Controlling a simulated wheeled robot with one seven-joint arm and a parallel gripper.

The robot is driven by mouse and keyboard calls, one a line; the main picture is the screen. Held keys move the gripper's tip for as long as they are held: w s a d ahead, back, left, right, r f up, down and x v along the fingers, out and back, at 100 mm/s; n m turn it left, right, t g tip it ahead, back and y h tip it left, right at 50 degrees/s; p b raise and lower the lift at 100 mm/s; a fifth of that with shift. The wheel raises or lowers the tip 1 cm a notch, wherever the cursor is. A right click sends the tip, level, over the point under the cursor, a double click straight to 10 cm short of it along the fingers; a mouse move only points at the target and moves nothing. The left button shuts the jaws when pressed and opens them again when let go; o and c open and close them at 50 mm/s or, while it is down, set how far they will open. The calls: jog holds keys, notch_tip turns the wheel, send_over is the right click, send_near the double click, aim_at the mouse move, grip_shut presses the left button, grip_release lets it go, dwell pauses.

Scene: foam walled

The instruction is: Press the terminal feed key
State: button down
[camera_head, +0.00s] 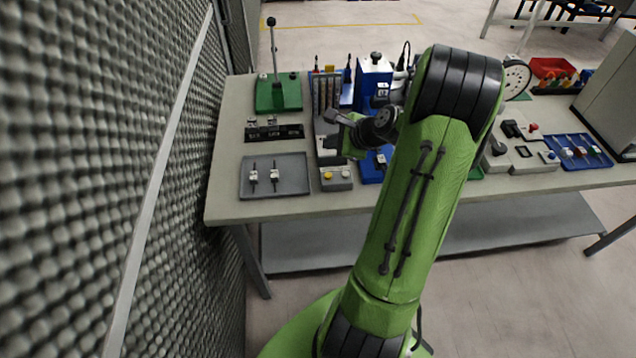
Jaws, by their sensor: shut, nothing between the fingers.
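A small grey box (336,180) stands near the table's front edge, with a yellow button and a lighter button on top. I cannot tell for certain whether either is the terminal feed key; no label is readable. My gripper (334,117) appears small at the end of my green arm. It is shut and empty, above the tall grey unit behind the grey box. It is apart from the grey box. My arm hides the middle of the table.
A grey tray (275,189) with two small parts lies left of the box. A black rack (273,133) and a green lever stand (278,95) are behind it. A blue device (374,72) stands at the back.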

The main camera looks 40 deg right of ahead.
jog(key=b, duration=0.8)
send_over(331, 178)
notch_tip(331, 178, down, 8)
jog(key=shift+r, duration=0.1)
jog(key=shift+f, duration=0.5)
dwell(1.1)
jog(key=shift+f, duration=0.4)
jog(key=shift+f+b, duration=0.45)
jog(key=shift+f, duration=0.1)
dwell(0.5)
jog(key=shift+r, duration=0.1)
jog(key=shift+r+p, duration=0.9)
jog(key=shift+p, duration=0.05)
